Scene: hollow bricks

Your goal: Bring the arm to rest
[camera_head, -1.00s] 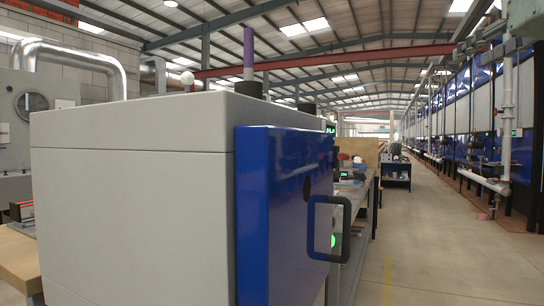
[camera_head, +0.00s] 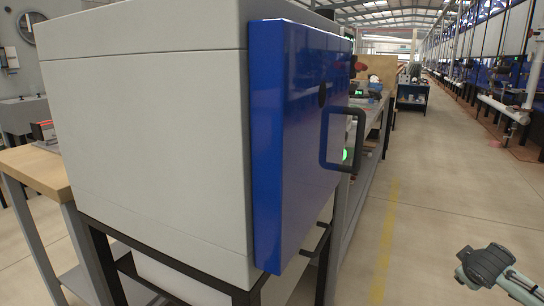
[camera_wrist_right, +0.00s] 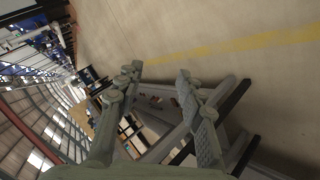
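My right gripper (camera_head: 486,264) shows at the lower right of the head view, above the bare floor and apart from the blue door. In the right wrist view its two fingers (camera_wrist_right: 159,72) stand apart with nothing between them. My left gripper is in no view. The grey cabinet (camera_head: 145,130) fills the left of the head view. Its blue door (camera_head: 295,150) faces right and has a dark loop handle (camera_head: 325,140). The door looks shut.
The cabinet stands on a dark metal frame (camera_head: 180,262). A wooden-topped table (camera_head: 35,165) is at the left. A long workbench (camera_head: 372,125) runs behind the cabinet. The floor aisle (camera_head: 440,170), with a yellow line (camera_head: 388,235), is clear at the right.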

